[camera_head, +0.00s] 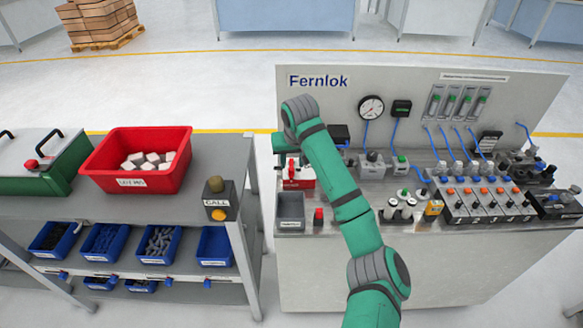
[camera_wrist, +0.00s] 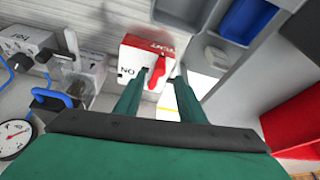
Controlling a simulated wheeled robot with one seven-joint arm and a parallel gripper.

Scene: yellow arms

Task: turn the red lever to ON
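The red lever (camera_wrist: 157,72) is on a white-and-red switch box (camera_wrist: 133,56) in the wrist view. An upside-down ON mark shows on the box's white face, left of the lever. My gripper (camera_wrist: 158,82) is open, with one green finger on each side of the lever's near end; I cannot tell whether either finger touches it. In the head view the box (camera_head: 299,184) stands on the grey bench's left part, below my wrist. My gripper's fingers are not clear there.
A grey bin (camera_head: 290,224) and a red button (camera_head: 319,215) sit in front of the box. Gauges, valves and blue hoses fill the bench to the right. A shelf with a red bin (camera_head: 122,181) and a call-button box (camera_head: 219,203) stands left, across a narrow gap.

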